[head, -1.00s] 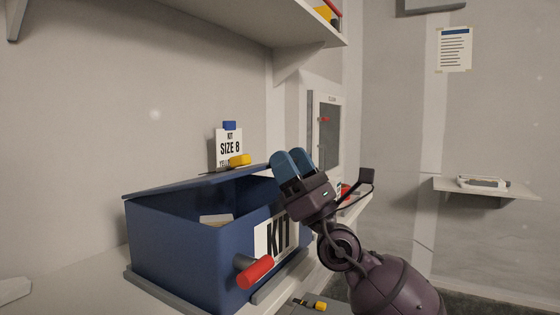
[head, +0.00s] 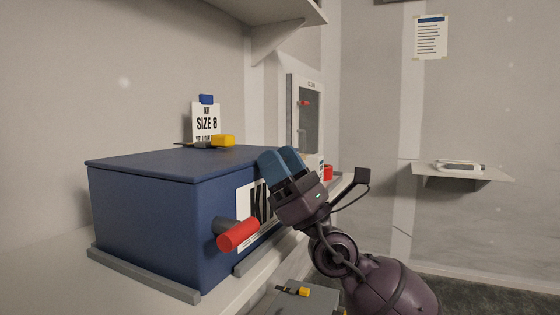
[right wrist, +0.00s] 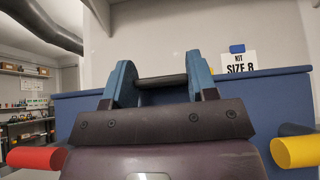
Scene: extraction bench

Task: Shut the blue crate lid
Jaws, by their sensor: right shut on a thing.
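The blue crate (head: 150,215) stands on the bench at the left of the head view. Its blue lid (head: 165,163) lies flat across the top, with no visible gap along the edges I see. My right gripper (head: 280,160) is at the lid's right front edge. In the right wrist view, its blue fingers (right wrist: 160,84) are on either side of a dark bar (right wrist: 163,79) in front of the blue lid edge (right wrist: 260,80); it appears to be the lid's handle. The bar's attachment is hidden. My left gripper is not in view.
A red grip (head: 238,235) sticks out from the crate's front. A yellow-handled item (head: 222,141) shows by the lid's back edge, below a "SIZE 8" card (head: 205,122). A shelf (head: 250,10) hangs above. A grey strip (head: 140,275) edges the crate's base.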

